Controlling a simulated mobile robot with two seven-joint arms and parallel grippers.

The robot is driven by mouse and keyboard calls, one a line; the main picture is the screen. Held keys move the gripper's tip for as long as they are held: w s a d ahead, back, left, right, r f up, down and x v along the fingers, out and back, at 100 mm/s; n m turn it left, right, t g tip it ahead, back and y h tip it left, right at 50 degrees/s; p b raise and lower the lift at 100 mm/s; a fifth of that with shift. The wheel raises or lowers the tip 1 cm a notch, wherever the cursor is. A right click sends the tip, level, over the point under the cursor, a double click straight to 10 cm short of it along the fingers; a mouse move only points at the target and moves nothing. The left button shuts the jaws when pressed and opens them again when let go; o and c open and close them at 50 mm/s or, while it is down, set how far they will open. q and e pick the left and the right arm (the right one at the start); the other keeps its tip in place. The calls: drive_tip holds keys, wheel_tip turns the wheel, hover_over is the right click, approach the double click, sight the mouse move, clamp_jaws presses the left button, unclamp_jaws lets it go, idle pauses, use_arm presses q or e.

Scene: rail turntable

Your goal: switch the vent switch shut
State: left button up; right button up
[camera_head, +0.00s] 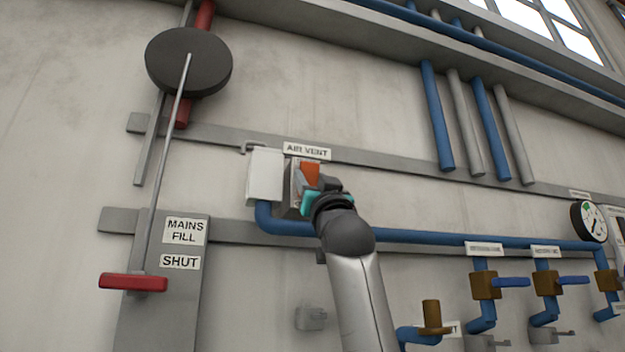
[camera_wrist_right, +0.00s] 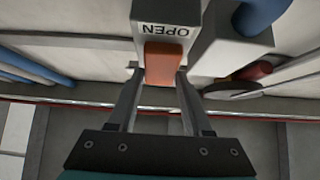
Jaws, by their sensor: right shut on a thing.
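The vent switch (camera_head: 309,173) is an orange rocker in a grey housing on the wall, under the "AIR VENT" label (camera_head: 307,151). My right gripper (camera_head: 311,189) is at the switch and hides part of it in the head view. In the right wrist view the two fingers of my right gripper (camera_wrist_right: 158,85) stand on either side of the orange switch (camera_wrist_right: 161,64), shut on it. The housing (camera_wrist_right: 165,14) carries the word "OPEN", seen upside down there. My left gripper is in neither view.
A white box (camera_head: 265,175) is mounted left of the switch, with a blue pipe (camera_head: 285,226) below it. A red handle (camera_head: 133,282) hangs at the lower left by the "MAINS FILL" and "SHUT" labels. Brown valves with blue levers (camera_head: 510,282) and a gauge (camera_head: 589,221) are to the right.

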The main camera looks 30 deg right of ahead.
clamp_jaws()
drive_tip(key=shift+s+r+g+y, duration=0.1)
drive_tip(key=shift+r+g+y, duration=0.15)
drive_tip(key=shift+g, duration=0.45)
drive_tip(key=shift+s+r+g+y, duration=0.15)
drive_tip(key=shift+r+g, duration=0.15)
drive_tip(key=shift+g, duration=0.4)
drive_tip(key=shift+w+r+g, duration=0.1)
drive_tip(key=shift+g, duration=0.7)
drive_tip(key=o, duration=0.6)
unclamp_jaws()
drive_tip(key=shift+y, duration=0.4)
